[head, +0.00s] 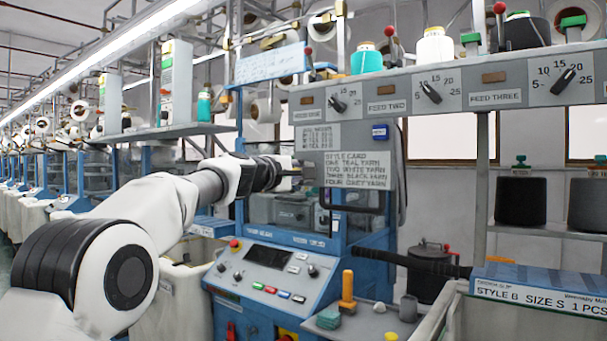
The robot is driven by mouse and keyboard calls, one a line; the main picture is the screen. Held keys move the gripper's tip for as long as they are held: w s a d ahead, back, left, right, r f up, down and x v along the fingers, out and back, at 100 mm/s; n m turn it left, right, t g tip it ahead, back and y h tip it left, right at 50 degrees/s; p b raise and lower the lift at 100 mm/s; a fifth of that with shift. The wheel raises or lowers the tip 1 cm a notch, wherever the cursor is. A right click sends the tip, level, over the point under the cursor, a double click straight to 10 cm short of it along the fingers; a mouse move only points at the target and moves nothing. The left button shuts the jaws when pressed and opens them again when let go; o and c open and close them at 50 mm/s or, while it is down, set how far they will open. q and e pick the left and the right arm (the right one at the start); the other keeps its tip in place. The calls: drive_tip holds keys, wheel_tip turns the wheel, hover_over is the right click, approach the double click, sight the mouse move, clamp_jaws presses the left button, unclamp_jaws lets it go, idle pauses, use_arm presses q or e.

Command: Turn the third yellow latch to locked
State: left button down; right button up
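No row of yellow latches can be clearly made out in the head view. A small tan-yellow piece (273,42) sits on the frame at the top; I cannot tell whether it is a latch. My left arm reaches in from the left, and its gripper (300,173) is in front of the blue machine, just left of the style card (358,170). The gripper is seen small and partly from behind, so its opening is unclear. Nothing is visibly held. My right gripper is not in view.
A grey rail with dials such as the FEED THREE dial (563,80) runs across the upper right.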

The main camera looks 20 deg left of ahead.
use_arm(q)
drive_tip(key=c, duration=1.1)
unclamp_jaws()
drive_tip(key=shift+w, duration=0.1)
drive_tip(key=v, duration=1.2)
drive_tip(key=shift+f, duration=0.1)
